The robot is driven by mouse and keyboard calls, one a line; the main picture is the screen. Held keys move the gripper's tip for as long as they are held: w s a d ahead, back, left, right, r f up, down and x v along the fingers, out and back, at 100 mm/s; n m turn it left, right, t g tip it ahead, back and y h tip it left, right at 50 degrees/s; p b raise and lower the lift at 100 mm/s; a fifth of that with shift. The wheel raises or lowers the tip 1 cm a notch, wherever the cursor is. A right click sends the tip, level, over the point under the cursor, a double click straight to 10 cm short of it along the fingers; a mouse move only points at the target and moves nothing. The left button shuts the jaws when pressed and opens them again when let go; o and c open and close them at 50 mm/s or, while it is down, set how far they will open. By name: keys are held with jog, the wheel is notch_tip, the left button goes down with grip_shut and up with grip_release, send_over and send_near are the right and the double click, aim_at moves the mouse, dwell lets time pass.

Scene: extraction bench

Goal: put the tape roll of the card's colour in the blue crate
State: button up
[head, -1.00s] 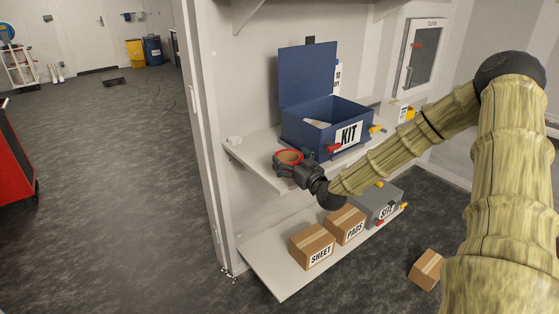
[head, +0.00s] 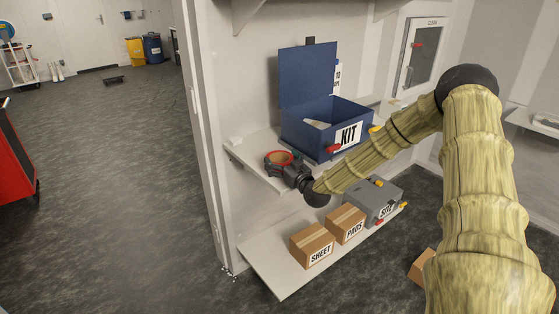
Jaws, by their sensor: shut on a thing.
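My gripper (head: 290,169) is shut on a red tape roll (head: 279,157) with a tan inside. It holds the roll at the front left of the upper shelf, left of and below the blue crate's front; whether the roll touches the shelf cannot be told. The blue crate (head: 303,137), labelled KIT, stands on that shelf with its lid (head: 306,76) up and something pale inside. A red item (head: 333,148) and a yellow item (head: 375,128) show at its front. No colour card can be made out clearly.
The upper shelf (head: 245,158) has a small white object (head: 235,141) at its left end. Below, the lower shelf (head: 270,272) bears cartons marked SHEET (head: 311,242) and PADS (head: 345,222) and a grey case (head: 378,200). Another carton (head: 420,266) sits on the floor.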

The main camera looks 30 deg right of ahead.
jog(key=shift+w+f, duration=0.15)
jog(key=shift+f, duration=0.05)
dwell(0.3)
jog(key=o, duration=0.8)
